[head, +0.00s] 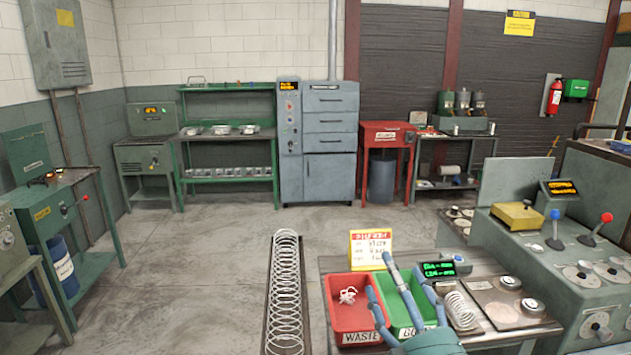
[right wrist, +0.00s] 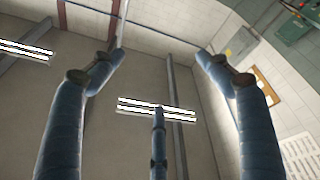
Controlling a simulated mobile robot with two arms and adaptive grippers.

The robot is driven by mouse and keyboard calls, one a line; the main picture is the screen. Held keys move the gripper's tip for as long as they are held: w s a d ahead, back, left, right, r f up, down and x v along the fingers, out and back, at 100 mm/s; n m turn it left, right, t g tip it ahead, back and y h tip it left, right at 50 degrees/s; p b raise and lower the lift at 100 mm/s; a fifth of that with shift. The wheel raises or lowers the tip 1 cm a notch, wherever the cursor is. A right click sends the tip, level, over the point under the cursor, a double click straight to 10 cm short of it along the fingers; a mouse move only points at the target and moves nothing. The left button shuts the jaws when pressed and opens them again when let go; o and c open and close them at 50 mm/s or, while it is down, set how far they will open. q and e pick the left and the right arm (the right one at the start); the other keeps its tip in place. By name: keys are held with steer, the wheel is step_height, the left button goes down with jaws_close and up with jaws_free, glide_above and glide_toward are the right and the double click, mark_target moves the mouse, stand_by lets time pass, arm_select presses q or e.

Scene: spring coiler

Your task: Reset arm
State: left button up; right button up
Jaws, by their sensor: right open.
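My right gripper (head: 404,284) comes in from the bottom right of the head view. Its blue-grey fingers are spread and empty, above the green bin (head: 405,310) marked as good. In the right wrist view the open fingers (right wrist: 157,85) point up toward the ceiling lights, with nothing between them. The red waste bin (head: 351,335) stands just left of the hand and holds a tangle of white wire (head: 348,295). My left gripper is not in view.
A lever console (head: 545,275) is at right. The floor (head: 190,280) at left is clear.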

steer(key=s+d+f+m+g+h, duration=0.2)
steer(key=s+d+f+m+g, duration=0.15)
steer(key=f, duration=0.35)
steer(key=s+d+f+m+g+h, duration=0.2)
steer(key=s+f+m, duration=0.15)
steer(key=f, duration=0.45)
steer(key=s+d+f+m+g+h, duration=0.2)
steer(key=s+d+f+g, duration=0.15)
steer(key=f, duration=0.35)
steer(key=s+a+f+m+g, duration=0.1)
steer(key=s+f+g, duration=0.25)
steer(key=s, duration=0.35)
steer(key=s+a+f+g+y, duration=0.1)
steer(key=s+f+g, duration=0.1)
steer(key=s+f, duration=0.35)
steer(key=s+a+f+m+g, duration=0.1)
steer(key=s+f+g, duration=0.15)
steer(key=s, duration=0.65)
steer(key=s+f+g, duration=0.1)
steer(key=s+f, duration=0.1)
steer(key=f, duration=1.2)
steer(key=s+f+g, duration=0.1)
steer(key=s+f, duration=0.1)
steer(key=f, duration=1.3)
steer(key=s+d+f, duration=0.3)
steer(key=s+f, duration=1.1)
steer(key=s, duration=0.1)
steer(key=shift+s+n+g, duration=0.3)
steer(key=shift+s, duration=0.05)
